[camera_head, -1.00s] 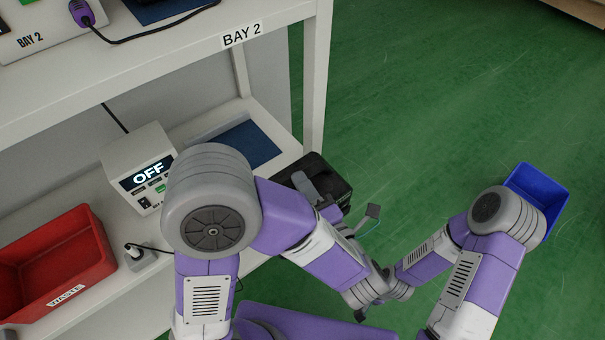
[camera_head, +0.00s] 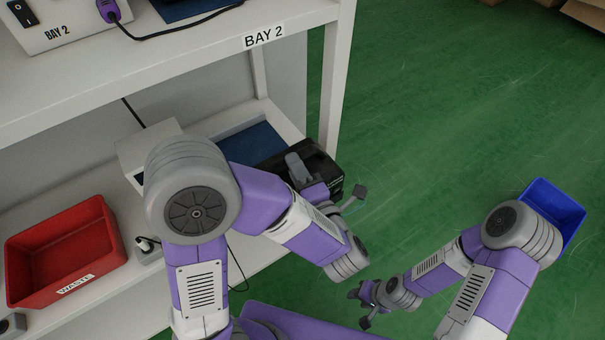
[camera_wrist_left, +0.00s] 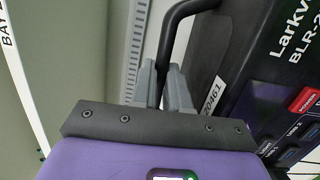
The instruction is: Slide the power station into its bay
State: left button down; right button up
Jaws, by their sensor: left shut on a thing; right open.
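The black power station (camera_head: 325,172) is at the right end of the lower shelf, partly hidden by my left arm. Its dark printed face shows in the left wrist view (camera_wrist_left: 268,80). My left gripper (camera_head: 298,168) is shut on its black handle (camera_wrist_left: 178,28); the grey fingers (camera_wrist_left: 162,88) sit around the bar. The blue mat (camera_head: 257,143) of the bay lies on the lower shelf left of the power station. Whether the power station's underside touches the shelf is hidden. My right gripper (camera_head: 368,303) is open and empty, over the green floor.
A white shelf post (camera_head: 335,85) stands just behind the power station. A white unit (camera_head: 150,145), partly hidden by my arm, is left of the mat. A red waste bin (camera_head: 65,250) and socket (camera_head: 148,250) are further left. A blue bin (camera_head: 555,205) stands right.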

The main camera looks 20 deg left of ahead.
pick_arm(q)
jog(key=s+a+f+x, duration=0.1)
jog(key=x, duration=1.3)
jog(key=s+a+f+x, duration=0.2)
jog(key=x, duration=1.2)
jog(key=shift+w+a+f+p, duration=0.25)
jog(key=shift+a+p, duration=0.05)
jog(key=shift+a, duration=0.25)
dwell(0.7)
jog(key=shift+f, duration=0.35)
dwell(1.0)
